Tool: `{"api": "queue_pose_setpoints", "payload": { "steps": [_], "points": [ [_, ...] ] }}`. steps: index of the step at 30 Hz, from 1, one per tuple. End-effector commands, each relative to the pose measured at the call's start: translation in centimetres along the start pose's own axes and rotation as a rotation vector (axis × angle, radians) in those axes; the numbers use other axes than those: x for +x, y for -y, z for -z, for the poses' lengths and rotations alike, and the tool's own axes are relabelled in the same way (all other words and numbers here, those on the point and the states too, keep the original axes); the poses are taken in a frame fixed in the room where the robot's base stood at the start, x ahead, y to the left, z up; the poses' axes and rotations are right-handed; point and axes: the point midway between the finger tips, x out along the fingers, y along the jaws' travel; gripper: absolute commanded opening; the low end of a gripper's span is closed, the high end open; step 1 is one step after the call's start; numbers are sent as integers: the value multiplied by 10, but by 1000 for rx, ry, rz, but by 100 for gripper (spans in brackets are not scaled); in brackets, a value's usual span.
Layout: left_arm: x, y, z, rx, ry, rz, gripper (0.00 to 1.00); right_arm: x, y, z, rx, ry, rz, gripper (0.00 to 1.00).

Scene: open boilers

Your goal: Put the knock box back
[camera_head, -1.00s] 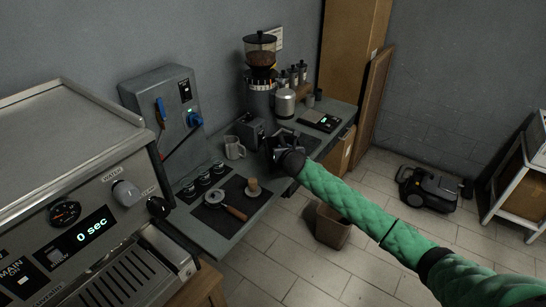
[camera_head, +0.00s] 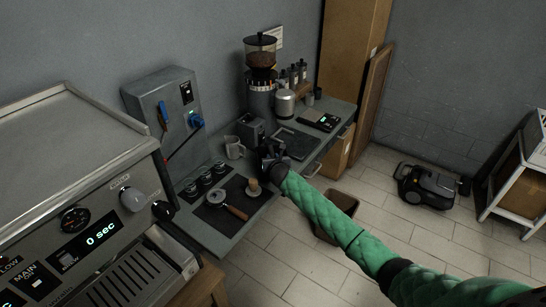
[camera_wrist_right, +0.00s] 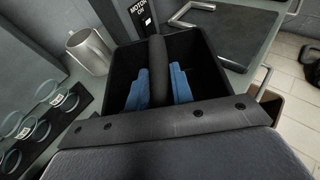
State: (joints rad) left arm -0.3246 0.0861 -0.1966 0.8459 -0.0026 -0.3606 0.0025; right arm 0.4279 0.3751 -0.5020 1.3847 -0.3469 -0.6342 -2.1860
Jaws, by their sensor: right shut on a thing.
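The knock box is a black open box with a dark bar across its middle. It fills the centre of the right wrist view (camera_wrist_right: 203,62) and shows small and dark in the head view (camera_head: 267,149), mostly behind my gripper. My right gripper (camera_wrist_right: 158,88) has its two blue fingertips inside the box opening, shut on the bar from both sides. In the head view my right gripper (camera_head: 271,160) is over the counter, between the metal pitcher and the dark tray. I cannot tell whether the box touches the counter. My left gripper is not in view.
A metal pitcher (camera_head: 235,148) stands just left of the box. A small grey motor unit (camera_head: 251,130) is behind it. A dark tray (camera_head: 299,143) is bare to the right. A portafilter (camera_head: 217,197) and a tamper (camera_head: 253,187) lie in front on a black mat.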

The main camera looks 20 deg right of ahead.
Motion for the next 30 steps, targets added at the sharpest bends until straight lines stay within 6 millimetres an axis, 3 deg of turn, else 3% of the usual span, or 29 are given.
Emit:
{"api": "queue_pose_setpoints", "payload": {
  "steps": [12, 13, 16, 30],
  "points": [
    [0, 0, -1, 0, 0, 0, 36, 2, 0, 2, 0, 3, -2, 0],
    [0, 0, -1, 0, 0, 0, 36, 2, 0, 4, 0, 1, -1, 25],
    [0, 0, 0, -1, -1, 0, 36, 2, 0, 4, 0, 1, -1, 44],
    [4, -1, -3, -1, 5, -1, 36, -8, 0, 3, -1, 3, -1, 45]
  ]
}}
